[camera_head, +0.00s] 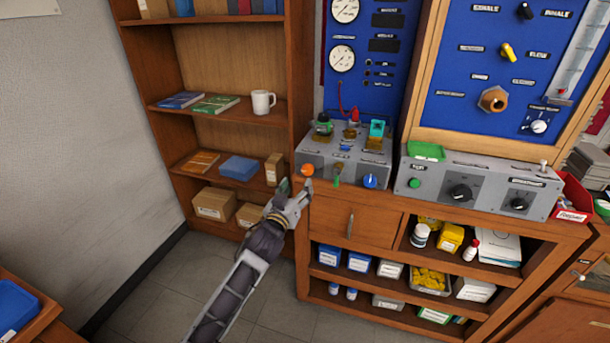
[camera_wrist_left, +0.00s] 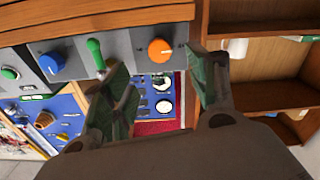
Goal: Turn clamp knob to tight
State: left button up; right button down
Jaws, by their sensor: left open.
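The front of a grey control box (camera_head: 318,178) carries an orange knob (camera_head: 307,170), a green lever (camera_head: 337,181) and a blue knob (camera_head: 370,181). Their labels are too small to read, so I cannot tell by name which one is the clamp knob. My left gripper (camera_head: 294,188) is open, just in front of and below the orange knob. In the left wrist view the orange knob (camera_wrist_left: 160,50) shows beyond and between the two spread fingers (camera_wrist_left: 160,80), seemingly apart from them. The left finger lies near the green lever (camera_wrist_left: 95,50). My right gripper is not in view.
A second grey panel (camera_head: 478,187) with black dials sits to the right on the same wooden bench. Blue gauge boards (camera_head: 385,75) rise behind. A wooden bookshelf (camera_head: 297,100) stands close on the left, with a white mug (camera_head: 263,102). The floor in front is clear.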

aim_at(307, 171)
pick_arm(q)
jog(key=shift+x, duration=2.5)
jog(key=shift+b+x, duration=0.4)
jog(key=shift+x, duration=1.1)
jog(key=shift+w+d, duration=0.1)
jog(key=shift+w, duration=0.15)
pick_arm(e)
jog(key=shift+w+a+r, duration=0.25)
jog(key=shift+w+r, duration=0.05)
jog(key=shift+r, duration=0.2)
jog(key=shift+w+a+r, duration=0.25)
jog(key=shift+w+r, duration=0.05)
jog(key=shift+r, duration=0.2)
pick_arm(q)
jog(key=c, duration=1)
jog(key=shift+c, duration=0.2)
